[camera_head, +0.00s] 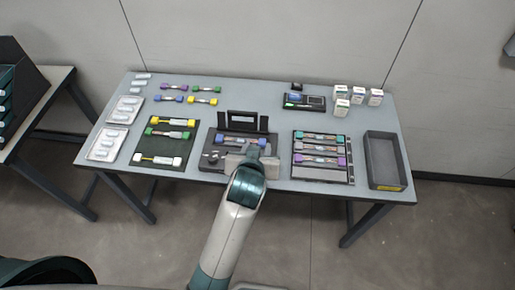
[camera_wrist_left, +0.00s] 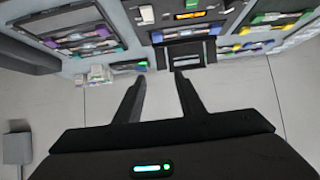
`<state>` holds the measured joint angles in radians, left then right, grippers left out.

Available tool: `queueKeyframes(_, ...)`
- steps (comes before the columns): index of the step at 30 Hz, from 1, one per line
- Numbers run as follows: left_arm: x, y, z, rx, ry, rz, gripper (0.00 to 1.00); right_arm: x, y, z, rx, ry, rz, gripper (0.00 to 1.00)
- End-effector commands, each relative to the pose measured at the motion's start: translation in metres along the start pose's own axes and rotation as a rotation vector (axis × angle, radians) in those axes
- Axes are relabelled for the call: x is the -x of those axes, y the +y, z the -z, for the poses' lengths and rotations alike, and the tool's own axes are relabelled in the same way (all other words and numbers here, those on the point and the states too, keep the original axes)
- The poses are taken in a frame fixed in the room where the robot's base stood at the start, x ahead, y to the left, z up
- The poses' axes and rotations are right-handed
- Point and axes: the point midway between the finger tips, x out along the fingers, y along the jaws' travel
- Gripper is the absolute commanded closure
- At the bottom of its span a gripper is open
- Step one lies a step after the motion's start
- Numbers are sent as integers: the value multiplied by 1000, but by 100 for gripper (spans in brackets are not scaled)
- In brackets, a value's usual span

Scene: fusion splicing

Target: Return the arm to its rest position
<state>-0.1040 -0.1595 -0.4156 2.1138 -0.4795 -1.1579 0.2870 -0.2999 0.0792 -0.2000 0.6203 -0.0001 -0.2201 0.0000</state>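My left arm reaches from the bottom of the head view to the table's front edge. Its left gripper (camera_head: 246,157) is at the front of the dark fusion splicer (camera_head: 212,152), partly hidden by its wrist. In the left wrist view the two fingers (camera_wrist_left: 160,76) stand apart with nothing between them. The splicer, with its lid raised, shows beyond the fingertips in that view (camera_wrist_left: 184,52). A blue-ended piece (camera_head: 226,139) lies in the splicer. I see no contact between gripper and splicer. My right gripper is not in view.
The grey table (camera_head: 272,185) holds a green mat (camera_head: 158,147), a tray with coloured pieces (camera_head: 322,173), an empty dark bin (camera_head: 389,160), a small device (camera_head: 304,102), white boxes (camera_head: 341,107) and blister packs (camera_head: 108,144). A rack (camera_head: 20,80) stands at left.

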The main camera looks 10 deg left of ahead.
Motion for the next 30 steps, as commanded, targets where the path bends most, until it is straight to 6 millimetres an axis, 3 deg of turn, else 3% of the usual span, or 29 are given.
queueKeyframes(15, 0, 0, 0, 0, 0, 0, 64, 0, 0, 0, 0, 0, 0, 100)
queueKeyframes(20, 2, -9, -12, -3, -25, 4, 64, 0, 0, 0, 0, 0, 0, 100)
queueKeyframes(26, 19, -44, -67, -13, -146, 10, 64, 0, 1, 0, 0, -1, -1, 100)
queueKeyframes(30, 49, -83, -124, -36, -282, 7, 64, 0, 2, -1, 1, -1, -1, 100)
